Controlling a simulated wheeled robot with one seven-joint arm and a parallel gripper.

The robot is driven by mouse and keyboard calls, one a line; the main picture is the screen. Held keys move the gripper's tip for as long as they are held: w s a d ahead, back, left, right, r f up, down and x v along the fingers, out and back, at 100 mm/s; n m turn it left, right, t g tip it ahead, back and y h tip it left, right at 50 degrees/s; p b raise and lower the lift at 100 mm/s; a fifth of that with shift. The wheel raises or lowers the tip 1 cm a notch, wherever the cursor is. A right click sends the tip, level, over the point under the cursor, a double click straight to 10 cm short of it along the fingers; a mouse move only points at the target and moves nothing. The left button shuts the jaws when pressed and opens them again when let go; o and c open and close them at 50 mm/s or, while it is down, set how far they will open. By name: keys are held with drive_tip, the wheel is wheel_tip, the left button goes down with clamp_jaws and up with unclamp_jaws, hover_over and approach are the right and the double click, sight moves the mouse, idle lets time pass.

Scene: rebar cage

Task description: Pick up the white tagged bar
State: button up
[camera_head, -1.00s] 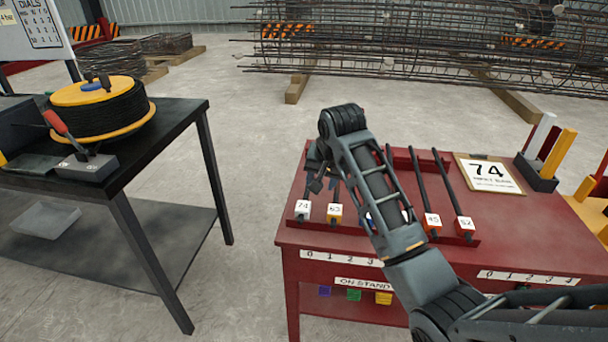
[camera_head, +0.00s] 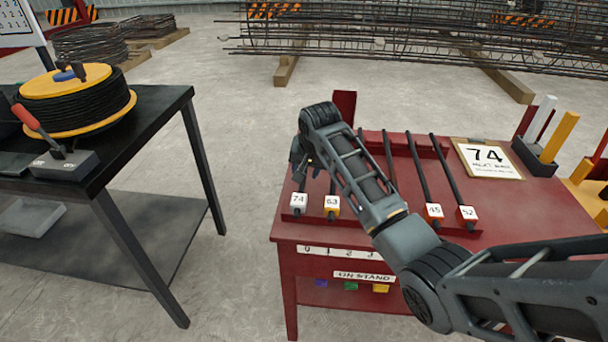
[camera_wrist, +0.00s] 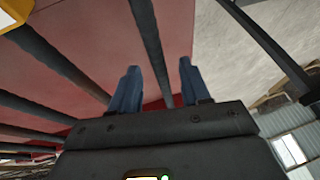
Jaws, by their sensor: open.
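The white tag marked 74 (camera_head: 298,203) sits at the near end of the leftmost dark bar on the red table (camera_head: 290,229). My gripper (camera_head: 308,167) is over the left side of the rack, just beyond that tag, with the bar partly hidden by it. In the wrist view, my gripper's two blue-grey fingers (camera_wrist: 160,88) are apart. A dark bar (camera_wrist: 148,35) runs down the picture into the space between them. Its tag is outside this view, and I cannot tell whether a finger touches it.
An orange tag marked 63 (camera_head: 332,207) is close beside the white one. Tags marked 45 (camera_head: 433,215) and 52 (camera_head: 467,217) are to the right; my arm hides the rack's middle. A card reading 74 (camera_head: 488,158) lies behind. A black table (camera_head: 165,118) stands left.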

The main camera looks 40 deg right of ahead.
drive_tip(key=shift+f, duration=0.1)
clamp_jaws()
idle(0.4)
idle(0.9)
